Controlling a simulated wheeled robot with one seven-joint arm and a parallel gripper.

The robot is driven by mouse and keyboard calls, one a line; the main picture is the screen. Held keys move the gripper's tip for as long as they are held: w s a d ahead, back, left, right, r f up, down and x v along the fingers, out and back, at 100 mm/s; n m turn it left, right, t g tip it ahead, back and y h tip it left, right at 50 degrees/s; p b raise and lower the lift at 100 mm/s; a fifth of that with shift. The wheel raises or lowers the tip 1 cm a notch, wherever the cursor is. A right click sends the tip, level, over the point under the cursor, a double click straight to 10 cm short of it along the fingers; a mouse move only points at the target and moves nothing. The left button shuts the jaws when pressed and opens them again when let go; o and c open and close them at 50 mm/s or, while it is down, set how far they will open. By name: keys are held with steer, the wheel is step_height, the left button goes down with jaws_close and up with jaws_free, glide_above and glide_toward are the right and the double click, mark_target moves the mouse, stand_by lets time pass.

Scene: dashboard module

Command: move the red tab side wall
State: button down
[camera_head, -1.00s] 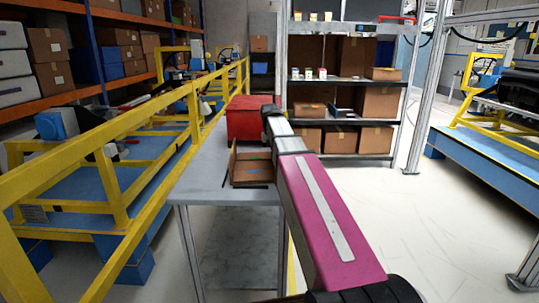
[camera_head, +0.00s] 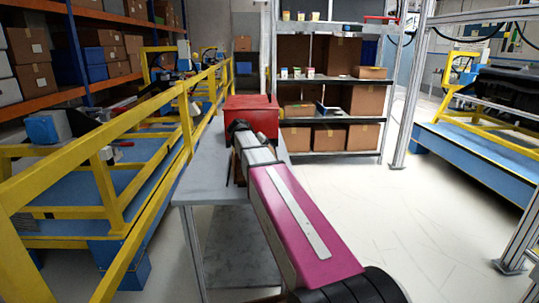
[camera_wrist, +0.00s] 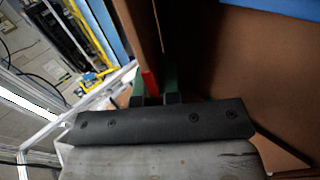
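The brown box (camera_head: 236,168) with the side wall is on the grey table; my arm covers most of it in the head view. In the wrist view a brown wall panel (camera_wrist: 142,30) stands upright ahead of my gripper (camera_wrist: 155,90). The narrow red tab (camera_wrist: 150,83) shows between the two green-padded fingers, close to the left one. The fingers are a small gap apart, one on each side of the tab. I cannot tell whether they press on it. The gripper is hidden in the head view.
A red bin (camera_head: 252,116) stands behind the box on the grey table (camera_head: 205,165). A yellow rail (camera_head: 110,185) runs along the table's left side. A shelf rack (camera_head: 345,105) with cartons stands at the back. The floor to the right is clear.

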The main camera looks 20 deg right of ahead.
steer(key=shift+a+h, duration=0.1)
steer(key=shift+h, duration=0.2)
steer(key=c, duration=1.3)
jaws_free()
steer(key=shift+f, duration=0.1)
steer(key=v, duration=1)
steer(key=shift+a+r, duration=0.3)
